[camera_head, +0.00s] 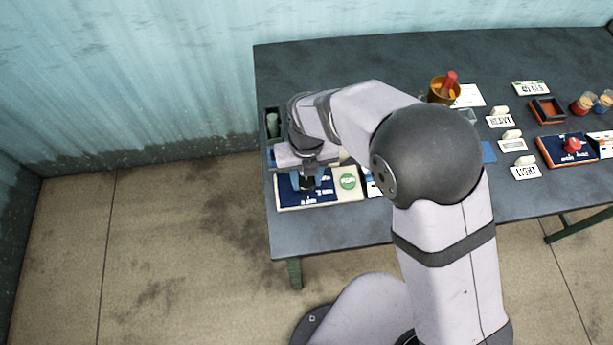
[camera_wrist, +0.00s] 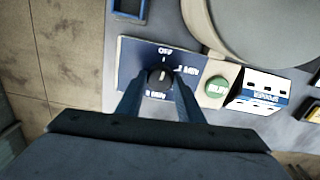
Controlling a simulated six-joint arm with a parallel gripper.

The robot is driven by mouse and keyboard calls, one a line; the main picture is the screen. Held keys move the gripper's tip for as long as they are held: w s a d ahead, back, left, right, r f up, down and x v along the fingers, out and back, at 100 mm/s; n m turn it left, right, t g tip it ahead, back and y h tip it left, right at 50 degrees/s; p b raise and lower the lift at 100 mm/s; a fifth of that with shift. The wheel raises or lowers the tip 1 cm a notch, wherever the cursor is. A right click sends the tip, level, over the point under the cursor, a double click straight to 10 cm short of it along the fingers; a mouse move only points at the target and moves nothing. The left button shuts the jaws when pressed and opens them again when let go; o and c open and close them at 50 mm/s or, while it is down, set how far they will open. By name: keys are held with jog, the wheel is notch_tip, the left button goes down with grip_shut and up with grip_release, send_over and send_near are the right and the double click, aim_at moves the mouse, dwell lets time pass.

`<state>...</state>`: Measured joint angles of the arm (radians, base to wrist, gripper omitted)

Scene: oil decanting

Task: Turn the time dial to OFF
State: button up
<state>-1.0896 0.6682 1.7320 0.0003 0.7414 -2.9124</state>
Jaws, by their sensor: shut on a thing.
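The time dial (camera_wrist: 160,78) is a dark round knob with a light pointer mark, on a blue panel (camera_wrist: 130,62). The panel reads OFF at the top, 2 MIN at the right and another time mark, partly hidden, below. The pointer mark is on the upper side of the knob, towards OFF. My gripper (camera_wrist: 160,92) has its two fingers on either side of the knob and is shut on it. In the head view my gripper (camera_head: 308,184) is over the blue panel (camera_head: 289,195) at the table's left front, and hides the dial.
A green round button (camera_wrist: 217,87) sits right of the dial, beside a white-and-blue labelled block (camera_wrist: 262,91). A large pale round body (camera_wrist: 255,28) stands behind the panel. Farther right on the table (camera_head: 340,237) are label cards, an orange pot (camera_head: 438,93) and a red knob (camera_head: 573,145).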

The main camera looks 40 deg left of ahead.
aim_at(307, 182)
jog(key=shift+r, duration=0.1)
jog(key=o, duration=1.1)
jog(key=shift+r+b, duration=1.05)
jog(key=shift+r, duration=2.6)
